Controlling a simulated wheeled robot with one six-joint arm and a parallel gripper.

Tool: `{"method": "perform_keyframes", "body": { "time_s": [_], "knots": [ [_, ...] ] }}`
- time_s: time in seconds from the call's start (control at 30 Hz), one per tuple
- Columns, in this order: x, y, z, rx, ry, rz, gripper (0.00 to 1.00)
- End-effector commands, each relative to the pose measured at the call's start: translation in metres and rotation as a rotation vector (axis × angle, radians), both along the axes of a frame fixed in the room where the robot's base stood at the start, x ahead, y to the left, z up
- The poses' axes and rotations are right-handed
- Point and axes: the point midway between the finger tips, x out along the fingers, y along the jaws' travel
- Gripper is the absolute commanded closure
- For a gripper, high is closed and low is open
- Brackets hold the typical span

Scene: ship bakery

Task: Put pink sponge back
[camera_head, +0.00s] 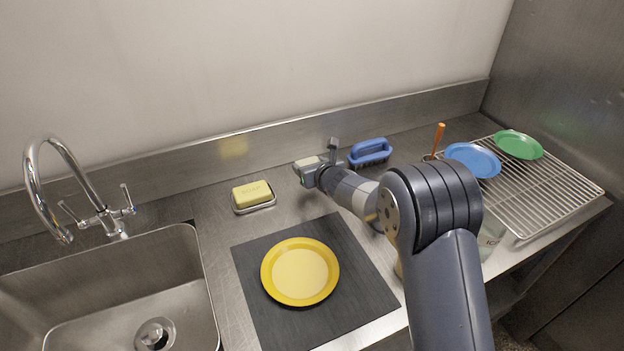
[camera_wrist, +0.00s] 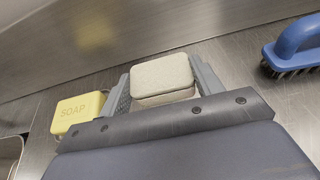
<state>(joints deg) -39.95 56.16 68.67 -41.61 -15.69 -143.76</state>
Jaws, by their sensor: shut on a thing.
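My gripper (camera_head: 318,160) is by the back of the steel counter, between the soap and the blue brush. In the wrist view its two grey fingers (camera_wrist: 163,84) are closed on the sides of a pale beige, rounded block (camera_wrist: 162,74). It looks like the sponge, though its colour reads as off-white rather than clearly pink. In the head view the block (camera_head: 308,162) is small and partly hidden by my gripper. I cannot tell whether it touches the counter. No other sponge shows.
Yellow soap (camera_head: 251,193) sits in a dish to the left. A blue brush (camera_head: 369,152) lies to the right. A yellow plate (camera_head: 300,272) rests on a dark mat (camera_head: 256,262). The sink (camera_head: 108,282) is at left. A wire rack (camera_head: 551,187) holds blue (camera_head: 473,160) and green plates (camera_head: 519,144).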

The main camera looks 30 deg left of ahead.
Motion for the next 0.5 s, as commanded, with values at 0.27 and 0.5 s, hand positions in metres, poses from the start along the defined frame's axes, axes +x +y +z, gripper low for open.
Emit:
{"method": "perform_keyframes", "body": {
  "time_s": [0.27,0.5],
  "knots": [
    [0.000,-0.001,-0.028,-0.001,0.002,0.000,0.62],
    [0.000,0.000,-0.050,0.001,-0.001,0.000,0.62]
  ]
}}
